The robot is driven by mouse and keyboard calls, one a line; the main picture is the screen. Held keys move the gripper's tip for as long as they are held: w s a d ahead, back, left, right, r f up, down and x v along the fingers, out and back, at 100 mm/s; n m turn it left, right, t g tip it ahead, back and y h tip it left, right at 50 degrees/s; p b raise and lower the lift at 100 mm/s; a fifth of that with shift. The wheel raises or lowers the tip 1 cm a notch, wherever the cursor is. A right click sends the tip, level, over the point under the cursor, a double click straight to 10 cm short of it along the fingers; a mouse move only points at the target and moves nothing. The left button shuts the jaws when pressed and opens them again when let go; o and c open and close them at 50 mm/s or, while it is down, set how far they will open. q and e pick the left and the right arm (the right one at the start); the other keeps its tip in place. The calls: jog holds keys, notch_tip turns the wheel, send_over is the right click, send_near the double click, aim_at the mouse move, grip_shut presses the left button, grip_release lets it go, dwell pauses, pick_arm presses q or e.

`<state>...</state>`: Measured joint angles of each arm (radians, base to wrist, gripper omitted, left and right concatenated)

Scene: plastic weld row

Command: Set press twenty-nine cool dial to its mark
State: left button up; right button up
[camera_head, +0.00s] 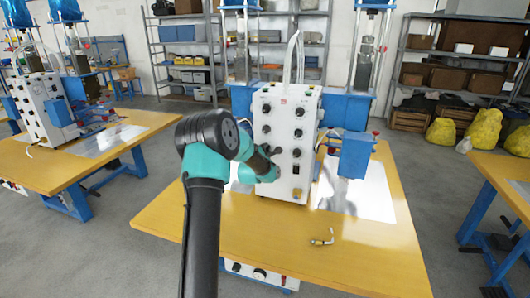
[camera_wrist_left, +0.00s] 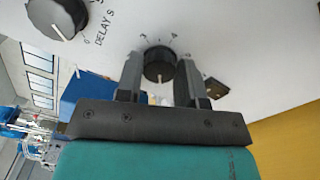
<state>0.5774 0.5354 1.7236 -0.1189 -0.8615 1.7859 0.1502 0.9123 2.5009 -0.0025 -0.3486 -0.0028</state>
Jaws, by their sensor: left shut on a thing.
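The white control box (camera_head: 285,115) of the middle press stands on the yellow bench, with several black dials on its front. My left gripper (camera_head: 270,154) is at the box's front, and its arm hides part of the lower left of the panel. In the left wrist view my left gripper (camera_wrist_left: 159,72) is shut on a black dial (camera_wrist_left: 159,62), one finger on each side. White pointer line and small scale figures show at this dial; its name is hidden. A second dial (camera_wrist_left: 58,15), beside the lettering "DELAY S", sits at upper left. My right gripper is not in view.
A small black switch (camera_wrist_left: 215,88) is just right of the fingers. A small fitting (camera_head: 322,238) lies on the yellow bench (camera_head: 370,260). Blue press parts (camera_head: 350,152) stand right of the box. The bench's front right is mostly clear.

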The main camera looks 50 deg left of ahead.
pick_arm(q)
jog(key=shift+n, duration=0.9)
jog(key=o, duration=0.9)
jog(key=shift+s, duration=0.1)
jog(key=v, duration=1.7)
jog(key=shift+d, duration=0.1)
